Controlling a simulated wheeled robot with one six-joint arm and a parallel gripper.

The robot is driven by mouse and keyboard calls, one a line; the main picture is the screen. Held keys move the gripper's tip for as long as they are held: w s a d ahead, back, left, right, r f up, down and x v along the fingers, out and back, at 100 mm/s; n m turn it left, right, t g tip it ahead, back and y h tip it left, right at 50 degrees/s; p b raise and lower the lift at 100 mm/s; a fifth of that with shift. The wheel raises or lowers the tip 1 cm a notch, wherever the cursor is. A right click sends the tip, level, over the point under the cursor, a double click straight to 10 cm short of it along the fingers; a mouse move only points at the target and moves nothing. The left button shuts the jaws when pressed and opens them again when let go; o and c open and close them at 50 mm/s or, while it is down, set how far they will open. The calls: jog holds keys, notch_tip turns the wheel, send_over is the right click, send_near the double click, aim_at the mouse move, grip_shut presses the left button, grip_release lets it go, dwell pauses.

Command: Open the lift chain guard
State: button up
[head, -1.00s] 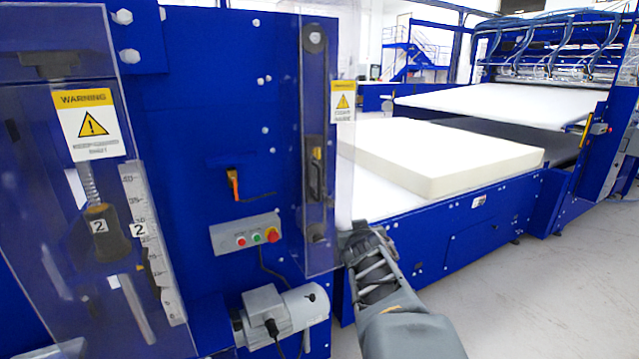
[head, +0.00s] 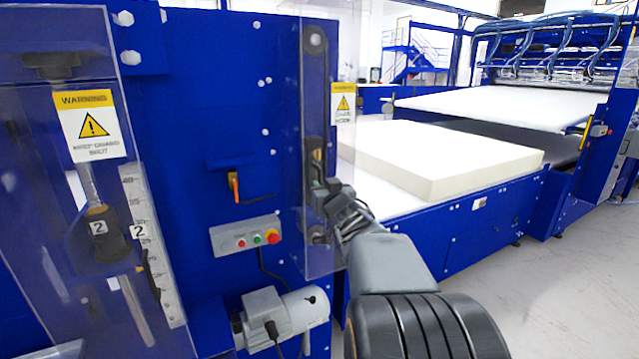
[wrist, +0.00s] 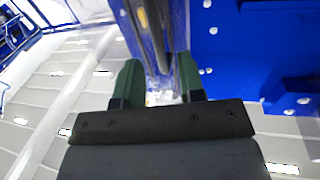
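The lift chain guard (head: 344,148) is a tall clear panel on the right edge of the blue machine, with a yellow warning label (head: 343,103). It appears closed over a dark vertical strip and a roller (head: 315,40). A dark upright part, possibly the guard's handle, is partly hidden behind my gripper (head: 318,192). My gripper is at the guard's lower half. In the wrist view its two green fingers (wrist: 157,82) are apart, with a narrow upright edge and dark strip running between or just beyond them. I cannot tell whether they touch it.
A control box (head: 245,236) with buttons and a motor (head: 285,315) are left of and below my gripper. Another clear guard (head: 60,200) covers a scale at the left. A foam block (head: 440,160) lies on the conveyor at the right. Open floor (head: 560,290) is at the lower right.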

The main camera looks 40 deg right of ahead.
aim_at(320, 183)
jog(key=shift+x, duration=2.3)
grip_shut()
